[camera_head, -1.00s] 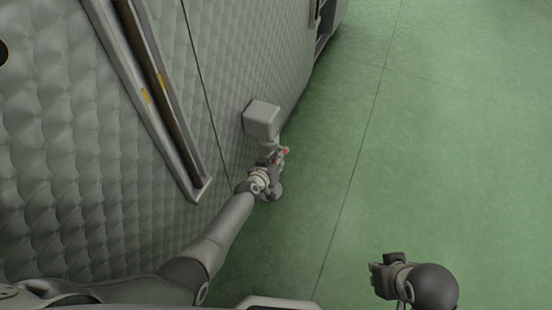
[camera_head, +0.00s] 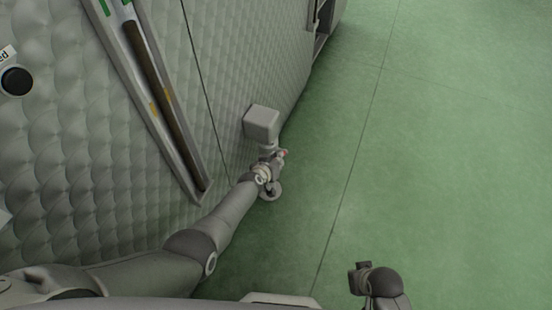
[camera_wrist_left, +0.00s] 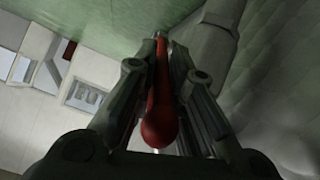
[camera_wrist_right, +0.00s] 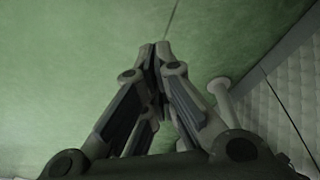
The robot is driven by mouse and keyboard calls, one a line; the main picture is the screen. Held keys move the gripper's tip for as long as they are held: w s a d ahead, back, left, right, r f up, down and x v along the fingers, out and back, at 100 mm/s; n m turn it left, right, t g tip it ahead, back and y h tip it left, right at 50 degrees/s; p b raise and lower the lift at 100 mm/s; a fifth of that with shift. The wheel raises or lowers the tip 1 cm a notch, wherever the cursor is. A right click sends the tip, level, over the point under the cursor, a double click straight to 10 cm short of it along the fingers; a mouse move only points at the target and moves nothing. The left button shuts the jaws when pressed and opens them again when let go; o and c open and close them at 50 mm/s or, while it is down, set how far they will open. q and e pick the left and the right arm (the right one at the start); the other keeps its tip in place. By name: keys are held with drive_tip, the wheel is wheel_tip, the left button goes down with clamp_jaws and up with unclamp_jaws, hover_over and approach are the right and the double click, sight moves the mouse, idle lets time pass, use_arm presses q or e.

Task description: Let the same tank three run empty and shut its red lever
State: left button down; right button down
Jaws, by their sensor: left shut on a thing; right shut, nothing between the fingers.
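The tank (camera_head: 70,170) has a quilted grey wall on the left of the head view. A long sight gauge (camera_head: 160,100) with a brown column and yellow marks runs down it. The column's top shows near the upper end of the picture; I cannot read an exact level. The red lever (camera_wrist_left: 158,95) with its round knob lies between the fingers of my left gripper (camera_wrist_left: 162,60). A bit of its red shows in the head view (camera_head: 284,153), below a grey box. My left gripper (camera_head: 272,165) is shut on it. My right gripper (camera_head: 359,275) is shut and empty over the floor.
The grey box (camera_head: 261,122) sticks out from the tank wall just above the left gripper. A black round knob (camera_head: 17,81) with a partly cut-off label sits at far left. The green floor (camera_head: 440,150) on the right is clear.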

use_arm(q)
drive_tip(key=shift+d+r, duration=0.15)
use_arm(e)
drive_tip(key=shift+s+f, duration=0.2)
drive_tip(key=shift+f, duration=0.45)
drive_tip(key=shift+s+f, duration=0.2)
drive_tip(key=shift+f, duration=0.45)
use_arm(q)
drive_tip(key=c, duration=1.5)
unclamp_jaws()
drive_tip(key=shift+o, duration=0.2)
